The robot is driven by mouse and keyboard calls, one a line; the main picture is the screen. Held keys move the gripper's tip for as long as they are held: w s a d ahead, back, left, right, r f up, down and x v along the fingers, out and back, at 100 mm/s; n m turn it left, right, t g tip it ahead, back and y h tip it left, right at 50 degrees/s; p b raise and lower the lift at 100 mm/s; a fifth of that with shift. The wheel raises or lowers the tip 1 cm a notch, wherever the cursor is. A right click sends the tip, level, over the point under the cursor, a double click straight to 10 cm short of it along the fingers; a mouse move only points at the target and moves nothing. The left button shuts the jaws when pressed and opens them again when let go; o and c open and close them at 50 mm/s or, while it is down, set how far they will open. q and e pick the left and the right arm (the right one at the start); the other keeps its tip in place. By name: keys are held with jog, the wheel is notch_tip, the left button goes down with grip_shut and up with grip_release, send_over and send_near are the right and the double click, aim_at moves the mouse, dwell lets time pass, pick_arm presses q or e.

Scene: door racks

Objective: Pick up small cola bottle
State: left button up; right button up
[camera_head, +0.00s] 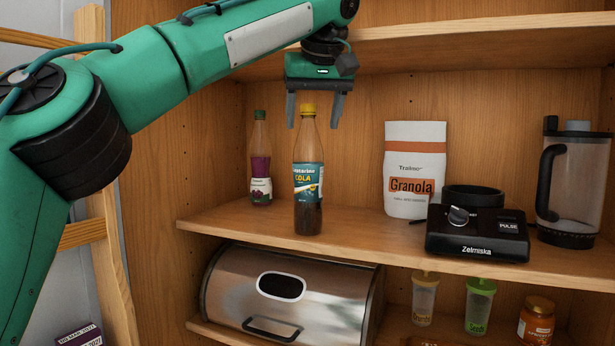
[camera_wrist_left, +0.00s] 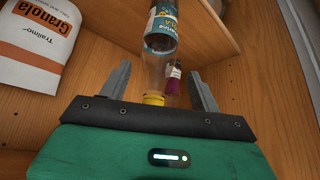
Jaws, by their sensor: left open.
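The small cola bottle (camera_head: 308,180) stands upright near the front edge of the middle shelf (camera_head: 350,240). It has a yellow cap, a blue-green label and dark liquid at the bottom. My left gripper (camera_head: 314,122) points down above it, open, with its fingers on either side of the yellow cap in the head view. In the left wrist view the bottle (camera_wrist_left: 160,45) shows between the open fingers (camera_wrist_left: 160,83), its cap close to the palm. The fingers do not visibly touch it. My right gripper is not in view.
A green-capped bottle with a purple label (camera_head: 261,165) stands behind left. A granola bag (camera_head: 414,160), a black blender base (camera_head: 478,230) and a blender jug (camera_head: 572,185) stand to the right. An upper shelf (camera_head: 450,45) is overhead; a metal bread box (camera_head: 290,295) sits below.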

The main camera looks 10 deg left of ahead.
aim_at(309, 126)
pick_arm(q)
jog(key=shift+w+a+r+p, duration=0.15)
jog(key=shift+w+a+p, duration=0.05)
jog(key=shift+w+p, duration=0.3)
jog(key=shift+w+a+r+p, duration=0.15)
jog(key=shift+w+p, duration=0.25)
jog(key=shift+p, duration=0.05)
jog(key=x, duration=0.3)
jog(key=shift+w+a+p, duration=0.1)
jog(key=shift+w+p, duration=0.2)
jog(key=shift+w, duration=0.05)
jog(key=shift+w+a+f, duration=0.15)
jog(key=shift+a+f, duration=0.05)
jog(key=shift+f, duration=0.05)
jog(key=shift+d, duration=0.1)
jog(key=shift+c, duration=0.8)
jog(key=shift+d+r, duration=0.1)
jog(key=c, duration=0.4)
grip_shut()
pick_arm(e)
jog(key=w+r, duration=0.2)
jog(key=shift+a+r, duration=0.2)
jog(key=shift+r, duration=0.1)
